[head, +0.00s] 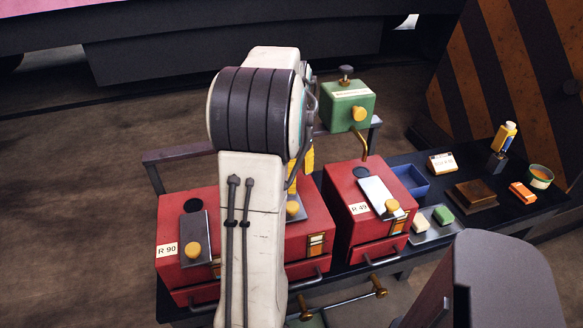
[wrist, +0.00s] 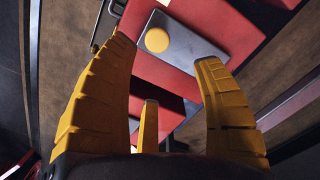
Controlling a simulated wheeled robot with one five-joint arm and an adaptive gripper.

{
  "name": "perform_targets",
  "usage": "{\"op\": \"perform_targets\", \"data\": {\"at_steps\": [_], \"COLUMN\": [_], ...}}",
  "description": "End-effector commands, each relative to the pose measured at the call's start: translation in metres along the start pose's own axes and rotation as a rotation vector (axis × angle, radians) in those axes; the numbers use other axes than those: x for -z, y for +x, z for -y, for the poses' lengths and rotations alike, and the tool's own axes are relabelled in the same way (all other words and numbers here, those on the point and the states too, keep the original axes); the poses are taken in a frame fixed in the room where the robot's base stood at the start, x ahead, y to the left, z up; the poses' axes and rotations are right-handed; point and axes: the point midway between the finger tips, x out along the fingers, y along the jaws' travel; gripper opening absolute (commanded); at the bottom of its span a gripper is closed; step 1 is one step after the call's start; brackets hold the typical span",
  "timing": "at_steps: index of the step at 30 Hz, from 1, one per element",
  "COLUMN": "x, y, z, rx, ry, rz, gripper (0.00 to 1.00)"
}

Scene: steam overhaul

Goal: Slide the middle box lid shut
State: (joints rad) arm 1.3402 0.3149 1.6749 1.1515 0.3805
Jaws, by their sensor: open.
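The middle red box (head: 312,225) is largely hidden behind my arm in the head view. Part of its lid plate (head: 299,214) and its yellow knob (head: 293,208) show beside the arm. In the wrist view a grey lid plate (wrist: 185,48) with a round yellow knob (wrist: 157,40) lies on a red box (wrist: 235,30), apparently the middle one. My gripper (wrist: 165,55) has its yellow fingers spread, with the knob in the gap beyond the tips. Nothing is held. The fingers (head: 302,165) are partly hidden by my arm in the head view. I cannot tell whether the middle opening is covered.
The left red box (head: 175,275), marked R 90, and right red box (head: 345,222), marked R 49, show dark round openings beside their lids. A green box (head: 347,105) with a brass pipe stands behind. A blue tray (head: 410,182) and small items crowd the bench's right.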

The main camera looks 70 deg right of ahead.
Motion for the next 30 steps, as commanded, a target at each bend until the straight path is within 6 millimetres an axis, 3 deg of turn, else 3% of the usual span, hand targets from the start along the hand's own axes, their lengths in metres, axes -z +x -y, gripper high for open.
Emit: {"op": "perform_targets", "data": {"at_steps": [9, 30], "x": [0.0, 0.0], "y": [-0.02, -0.02], "z": [0.0, 0.0], "rx": [0.001, 0.0], "ry": [0.0, 0.0], "rz": [-0.001, 0.0], "gripper": [0.61, 0.61]}}
